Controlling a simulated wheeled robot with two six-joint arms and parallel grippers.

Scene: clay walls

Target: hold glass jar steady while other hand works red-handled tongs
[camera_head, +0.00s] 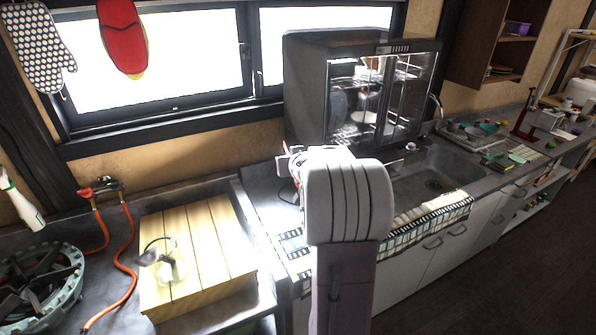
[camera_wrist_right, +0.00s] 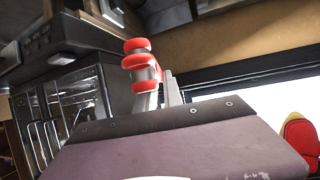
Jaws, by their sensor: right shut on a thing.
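A clear glass jar (camera_head: 170,265) with a thin dark loop above it stands on the wooden board at the lower left. No gripper touches it. My right arm rises in the middle of the head view. Its gripper (camera_head: 288,162) shows only in part, beyond the arm's thick grey link, well to the right of the jar and higher. In the right wrist view this gripper is shut on the red-handled tongs (camera_wrist_right: 141,62), whose red and grey parts stick up beyond the gripper's body. The rest of the tongs is hidden. My left gripper is in neither view.
The slatted wooden board (camera_head: 208,235) lies on the left counter beside an orange hose (camera_head: 125,268) and a dark burner (camera_head: 40,290). A glass-fronted cabinet (camera_head: 310,85) stands behind my right arm. A sink (camera_head: 435,182) lies to the right. The board's right part is clear.

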